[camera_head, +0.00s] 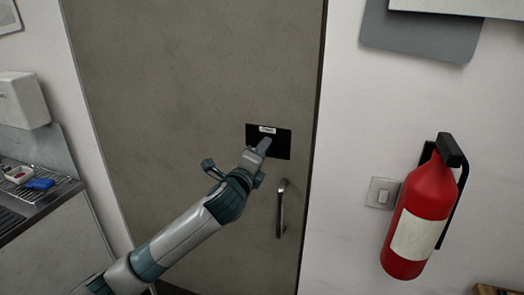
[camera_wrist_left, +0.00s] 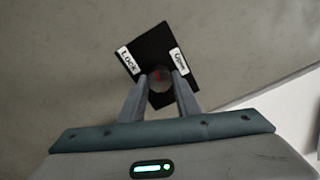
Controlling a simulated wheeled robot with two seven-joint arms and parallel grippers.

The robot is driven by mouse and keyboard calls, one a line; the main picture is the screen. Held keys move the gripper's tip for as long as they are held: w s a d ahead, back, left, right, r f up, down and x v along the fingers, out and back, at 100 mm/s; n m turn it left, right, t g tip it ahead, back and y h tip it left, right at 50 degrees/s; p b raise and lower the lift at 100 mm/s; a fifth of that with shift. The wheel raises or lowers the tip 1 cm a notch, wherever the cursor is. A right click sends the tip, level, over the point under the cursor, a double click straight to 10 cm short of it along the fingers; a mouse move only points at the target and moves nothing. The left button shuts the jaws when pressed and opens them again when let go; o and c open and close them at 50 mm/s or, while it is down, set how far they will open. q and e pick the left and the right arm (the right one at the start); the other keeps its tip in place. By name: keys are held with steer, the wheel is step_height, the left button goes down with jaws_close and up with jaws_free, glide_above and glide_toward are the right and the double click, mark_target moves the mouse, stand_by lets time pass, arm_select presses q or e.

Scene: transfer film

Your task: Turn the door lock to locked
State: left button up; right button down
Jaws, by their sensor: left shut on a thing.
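The door lock is a black plate (camera_head: 282,145) on a grey-brown door (camera_head: 190,90). The plate also shows in the left wrist view (camera_wrist_left: 155,43), with a white "Lock" label (camera_wrist_left: 127,61) on its left and a white label that seems to read "Open" (camera_wrist_left: 179,62) on its right. A small round knob (camera_wrist_left: 159,82) with a red mark sits between them. My left gripper (camera_head: 265,145) is at the plate, and its fingers (camera_wrist_left: 160,78) are shut on the knob from both sides. The fingers hide the knob in the head view. My right gripper is not in view.
A metal door handle (camera_head: 281,208) stands out below the lock. A red fire extinguisher (camera_head: 421,215) and a light switch (camera_head: 382,193) are on the wall right of the door. A metal counter (camera_head: 40,205) with a blue item (camera_head: 40,184) is at the left.

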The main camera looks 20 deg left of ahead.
arm_select(q)
steer(key=shift+n, duration=0.9)
steer(key=o, duration=1)
steer(key=shift+o, duration=0.2)
steer(key=shift+s, duration=0.1)
